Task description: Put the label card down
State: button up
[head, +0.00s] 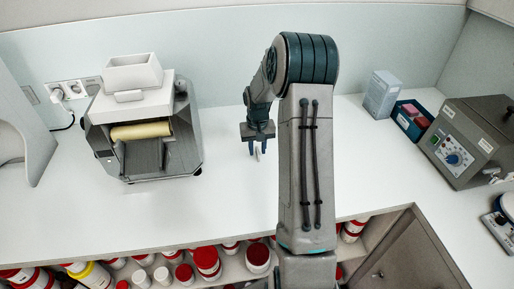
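My gripper (257,148) points down over the white worktop (225,200), left of my arm's upright link. A small pale piece (257,155), which looks like the label card, shows between its two dark blue fingers and reaches a little below their tips. The fingers are closed about it. The card is seen narrow, and any writing on it is too small to tell. I cannot tell whether its lower end touches the worktop.
A mill with a cream roller (141,131) stands at left. At right are a pale box (382,94), a blue bin (408,124) and a grey control unit (470,142). Red-lidded jars (207,262) fill the shelf below. The worktop between mill and arm is clear.

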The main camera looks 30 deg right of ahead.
aim_at(257, 150)
jog(key=shift+r, duration=0.1)
notch_tip(257, 150, up, 11)
jog(key=b, duration=0.1)
jog(key=s+a+r+n, duration=0.1)
jog(key=s+a+r, duration=0.4)
jog(key=a+r, duration=0.1)
jog(key=s+a+r+n+t, duration=0.1)
jog(key=s+a, duration=0.4)
jog(key=s, duration=0.5)
jog(key=s+a+n+t, duration=0.1)
jog(key=s+a, duration=0.4)
jog(key=s, duration=0.6)
jog(key=shift+s+a+r+t, duration=0.15)
jog(key=shift+s+r+t, duration=0.2)
jog(key=shift+t, duration=0.45)
jog(key=shift+w, duration=0.1)
